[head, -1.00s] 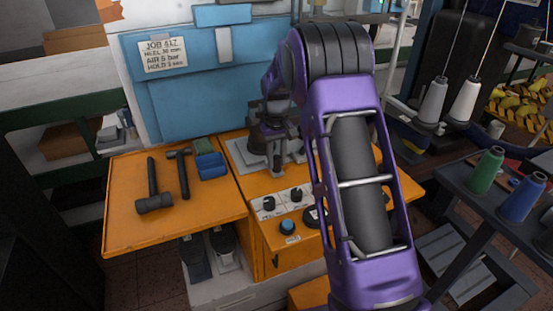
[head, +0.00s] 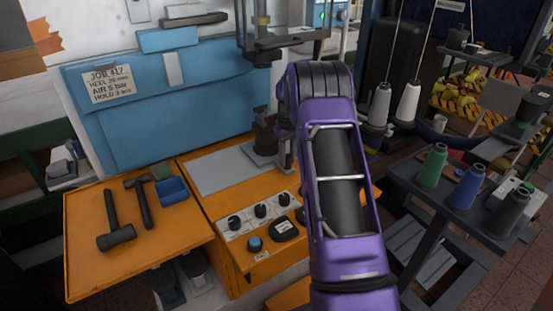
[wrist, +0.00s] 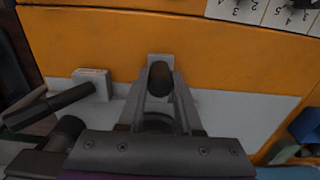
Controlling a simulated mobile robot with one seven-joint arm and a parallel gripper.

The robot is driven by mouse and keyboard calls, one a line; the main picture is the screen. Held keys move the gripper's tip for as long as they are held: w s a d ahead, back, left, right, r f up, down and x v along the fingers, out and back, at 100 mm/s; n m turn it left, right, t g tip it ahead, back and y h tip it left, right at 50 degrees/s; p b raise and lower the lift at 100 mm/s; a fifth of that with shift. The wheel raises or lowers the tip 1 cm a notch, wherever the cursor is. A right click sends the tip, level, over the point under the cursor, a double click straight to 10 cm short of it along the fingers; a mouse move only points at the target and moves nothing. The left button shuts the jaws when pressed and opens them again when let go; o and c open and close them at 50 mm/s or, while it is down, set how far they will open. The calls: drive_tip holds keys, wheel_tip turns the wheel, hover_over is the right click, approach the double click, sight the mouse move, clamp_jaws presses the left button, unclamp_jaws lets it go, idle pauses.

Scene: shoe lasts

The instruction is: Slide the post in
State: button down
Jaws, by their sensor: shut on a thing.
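My gripper (wrist: 160,90) shows in the wrist view with its two grey fingers closed on a dark, round-ended post (wrist: 160,78). The post is seen nearly end-on, over a pale grey plate and orange worktop. Its lower end and any socket for it are hidden from this angle. In the head view my purple arm covers most of the gripper and the post. A dark upright fixture (head: 265,135) stands on a grey base just left of the arm. I cannot tell whether the post touches it.
The pale plate (head: 222,170) lies on the orange worktop (head: 222,217), behind a panel of knobs (head: 260,211). Thread spools (head: 467,186) stand on a dark table at right. A machine head (head: 285,40) overhangs the back.

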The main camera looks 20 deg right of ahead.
drive_tip(key=shift+d+r, duration=0.1)
drive_tip(key=shift+d, duration=0.25)
drive_tip(key=c, duration=0.6)
unclamp_jaws()
drive_tip(key=shift+d, duration=0.1)
drive_tip(key=shift+w+r, duration=0.1)
drive_tip(key=shift+r, duration=0.25)
wheel_tip(320, 180, up, 7)
drive_tip(key=shift+f, duration=0.15)
